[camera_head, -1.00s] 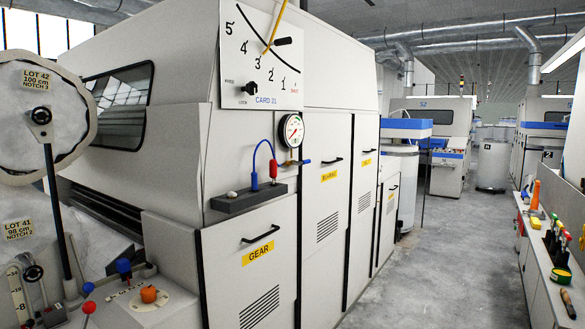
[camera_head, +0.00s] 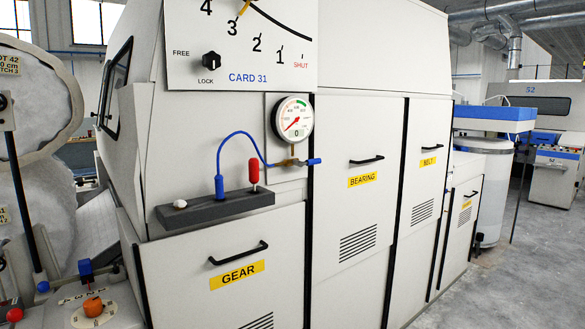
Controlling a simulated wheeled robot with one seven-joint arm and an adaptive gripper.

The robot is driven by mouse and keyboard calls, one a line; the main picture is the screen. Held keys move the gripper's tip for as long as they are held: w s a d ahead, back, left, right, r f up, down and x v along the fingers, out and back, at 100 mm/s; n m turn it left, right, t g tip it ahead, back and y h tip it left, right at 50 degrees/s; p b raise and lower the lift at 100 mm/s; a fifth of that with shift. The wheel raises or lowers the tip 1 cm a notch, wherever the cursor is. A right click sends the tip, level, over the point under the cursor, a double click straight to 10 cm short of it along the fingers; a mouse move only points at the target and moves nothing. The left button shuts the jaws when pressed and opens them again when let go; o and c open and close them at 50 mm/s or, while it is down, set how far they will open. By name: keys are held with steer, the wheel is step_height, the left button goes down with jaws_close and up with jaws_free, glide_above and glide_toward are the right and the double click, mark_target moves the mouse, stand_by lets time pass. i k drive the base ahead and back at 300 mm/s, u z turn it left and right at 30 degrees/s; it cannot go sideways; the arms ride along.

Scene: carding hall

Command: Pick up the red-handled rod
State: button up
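The red-handled rod (camera_head: 254,172) stands upright in a dark grey block (camera_head: 225,203) on the front of the carding machine, above the door marked GEAR. Only its red handle and a short piece below it show; the rest is hidden in the block. A blue-handled piece (camera_head: 219,187) stands to its left in the same block, with a blue hose (camera_head: 234,134) rising from it toward the gauge fitting. A small white knob (camera_head: 180,204) sits at the block's left end. My gripper is not in view.
Doors marked GEAR (camera_head: 238,275), BEARING (camera_head: 361,181) and BELT (camera_head: 427,163) have protruding black handles. An orange knob (camera_head: 93,306) stands at lower left. Open grey floor (camera_head: 475,291) lies at right.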

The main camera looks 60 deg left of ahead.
mark_target(254, 163)
steer(key=i, duration=0.9)
steer(key=u, duration=1.75)
